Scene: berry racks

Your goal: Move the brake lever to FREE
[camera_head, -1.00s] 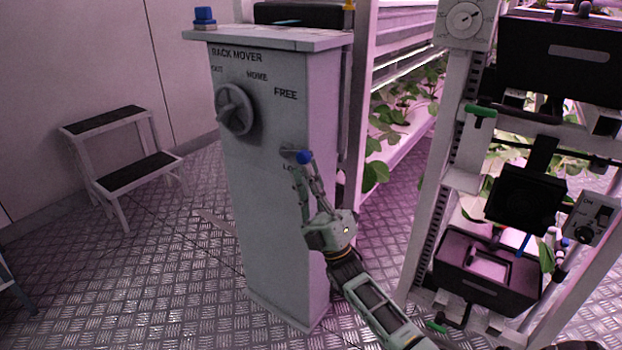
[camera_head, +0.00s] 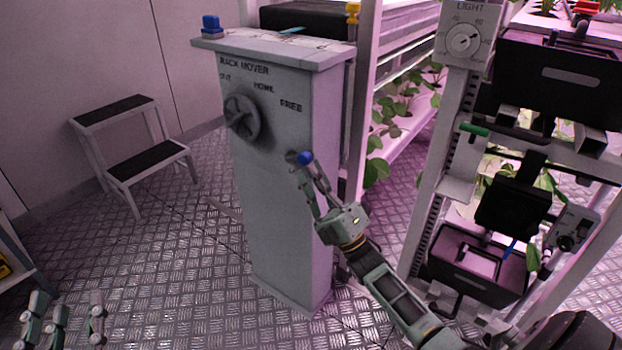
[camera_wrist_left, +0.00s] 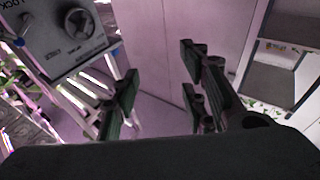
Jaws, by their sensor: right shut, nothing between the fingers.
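The brake lever's blue knob (camera_head: 305,158) stands out from the right part of the grey rack mover pillar (camera_head: 268,215), below the FREE label (camera_head: 291,106). The knob is well short of that label. My right gripper (camera_head: 301,171) is shut, its fingertips at the underside of the knob, with nothing visible held between them. It hides the lettering below the lever. My left gripper (camera_head: 66,318) is open and empty at the lower left, far from the pillar. Its spread fingers also show in the left wrist view (camera_wrist_left: 158,92).
A round handwheel (camera_head: 242,118) sits on the pillar left of the lever. A blue knob (camera_head: 211,22) stands on the pillar's top. A step stool (camera_head: 130,150) stands at left. Plant racks and a cart with black bins (camera_head: 560,80) fill the right.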

